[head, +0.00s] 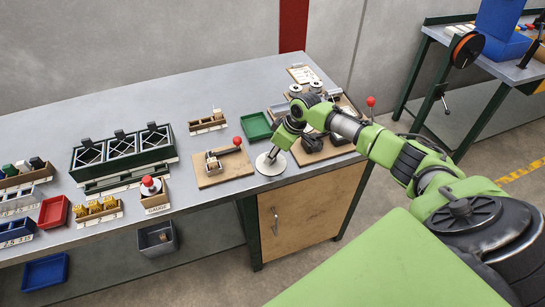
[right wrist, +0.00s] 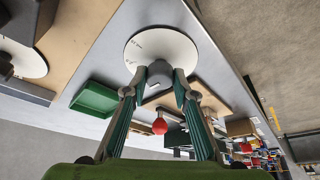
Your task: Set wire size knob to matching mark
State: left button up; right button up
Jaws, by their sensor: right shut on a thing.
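The wire size dial is a white round disc (head: 265,168) near the front edge of the grey workbench. It also shows in the right wrist view (right wrist: 178,42), with small dark marks too small to read. A grey knob (right wrist: 160,72) stands at its middle. My right gripper (head: 274,153) reaches down over the dial. In the right wrist view my right gripper (right wrist: 160,82) has its two fingers on either side of the knob, shut on it. The knob's pointer and its matching mark cannot be made out. My left gripper is in neither view.
A wooden board with a red-ball lever (head: 237,141) stands just left of the dial. A green tray (head: 256,126) lies behind it. Dark devices on wooden boards (head: 330,148) stand to the right, under my right arm. Green racks (head: 122,148) stand farther left.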

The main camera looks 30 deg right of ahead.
jog(key=shift+n, duration=0.4)
jog(key=o, duration=1.1)
jog(key=v, duration=1.2)
jog(key=shift+w+d, duration=0.15)
